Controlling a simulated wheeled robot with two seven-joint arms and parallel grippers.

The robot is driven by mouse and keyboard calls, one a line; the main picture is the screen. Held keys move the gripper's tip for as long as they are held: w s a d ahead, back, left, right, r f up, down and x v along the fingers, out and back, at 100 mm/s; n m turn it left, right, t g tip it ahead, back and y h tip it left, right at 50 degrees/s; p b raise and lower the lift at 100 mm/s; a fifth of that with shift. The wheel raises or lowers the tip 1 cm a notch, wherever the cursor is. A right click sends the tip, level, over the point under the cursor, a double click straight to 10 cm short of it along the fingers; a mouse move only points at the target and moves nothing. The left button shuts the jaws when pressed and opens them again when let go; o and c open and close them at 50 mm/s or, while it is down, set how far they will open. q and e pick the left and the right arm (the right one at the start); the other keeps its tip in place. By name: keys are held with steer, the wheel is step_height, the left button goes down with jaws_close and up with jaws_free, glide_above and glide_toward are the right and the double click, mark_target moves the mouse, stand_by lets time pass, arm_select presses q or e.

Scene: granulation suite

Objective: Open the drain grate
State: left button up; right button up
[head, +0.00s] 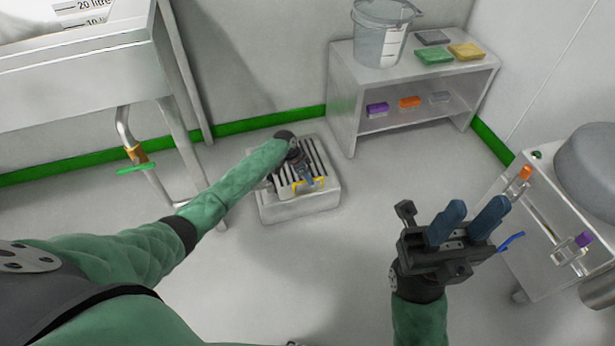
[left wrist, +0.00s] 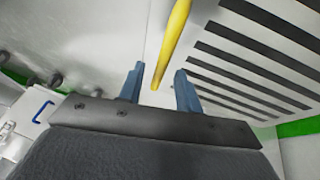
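The drain grate (head: 318,158) is a pale slatted cover on a low box-like drain (head: 303,207) on the floor. It lies flat, with a yellow handle (head: 322,181) near its front edge. My left gripper (head: 308,182) is over the grate at the handle, and my arm hides part of the slats. In the left wrist view the yellow handle (left wrist: 176,40) reaches between the two parted blue fingers (left wrist: 158,90), with room on both sides. Dark slots of the grate (left wrist: 255,65) show to its right. My right gripper (head: 468,215) is open and empty, away from the drain.
A shelf unit (head: 344,100) with a bucket (head: 380,40) and coloured pads stands behind the drain. A steel sink (head: 90,80) with a drainpipe and green-handled valve (head: 137,168) is at left. A cart (head: 540,240) is at right. Floor in front is clear.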

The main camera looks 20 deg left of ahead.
arm_select(q)
jaws_close()
